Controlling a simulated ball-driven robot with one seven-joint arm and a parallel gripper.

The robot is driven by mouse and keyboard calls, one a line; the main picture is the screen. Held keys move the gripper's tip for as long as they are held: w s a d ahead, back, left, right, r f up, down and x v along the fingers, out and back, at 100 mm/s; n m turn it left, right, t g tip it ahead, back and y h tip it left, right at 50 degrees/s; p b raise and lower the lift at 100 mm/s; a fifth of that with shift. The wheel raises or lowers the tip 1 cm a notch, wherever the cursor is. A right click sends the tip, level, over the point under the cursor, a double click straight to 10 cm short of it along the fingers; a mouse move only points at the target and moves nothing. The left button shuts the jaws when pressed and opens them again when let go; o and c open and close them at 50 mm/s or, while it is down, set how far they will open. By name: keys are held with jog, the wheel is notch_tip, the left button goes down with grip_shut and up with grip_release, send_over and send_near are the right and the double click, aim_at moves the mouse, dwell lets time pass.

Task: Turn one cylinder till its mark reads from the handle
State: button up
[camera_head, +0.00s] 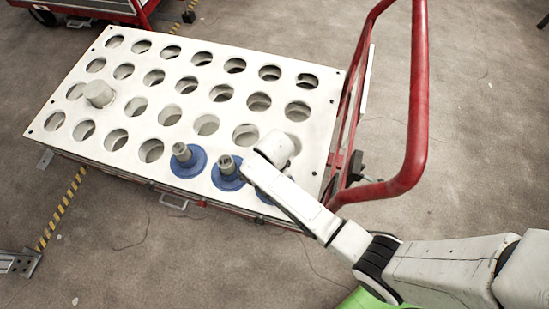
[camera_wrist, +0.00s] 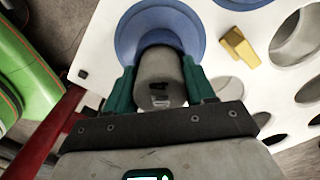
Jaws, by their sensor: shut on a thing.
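In the wrist view, my gripper (camera_wrist: 160,84) is shut on a grey cylinder (camera_wrist: 158,62), with one green finger on each side. The cylinder stands in a blue flanged ring (camera_wrist: 128,40). A dark mark shows on its side towards the camera, too small to read surely. In the head view my arm covers this cylinder and my fingers; only part of its blue ring (camera_head: 263,198) shows. Two other grey cylinders (camera_head: 182,152) and (camera_head: 226,165) stand upright in blue rings to the left. The red handle (camera_head: 417,110) rises at the plate's right end.
The white plate (camera_head: 140,45) has rows of holes, mostly empty. A pale round block (camera_head: 98,93) stands at its left. A small yellow piece (camera_wrist: 240,46) lies on the plate in the wrist view. Another red cart (camera_head: 140,10) stands behind; open floor lies right.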

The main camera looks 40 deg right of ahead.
jog(key=c, duration=0.7)
jog(key=shift+c, duration=0.6)
jog(key=shift+r+p, duration=0.15)
jog(key=shift+p, duration=0.25)
jog(key=shift+r+m+p, duration=0.1)
jog(key=shift+m+p, duration=0.35)
jog(key=shift+m, duration=1.05)
jog(key=shift+p, duration=0.4)
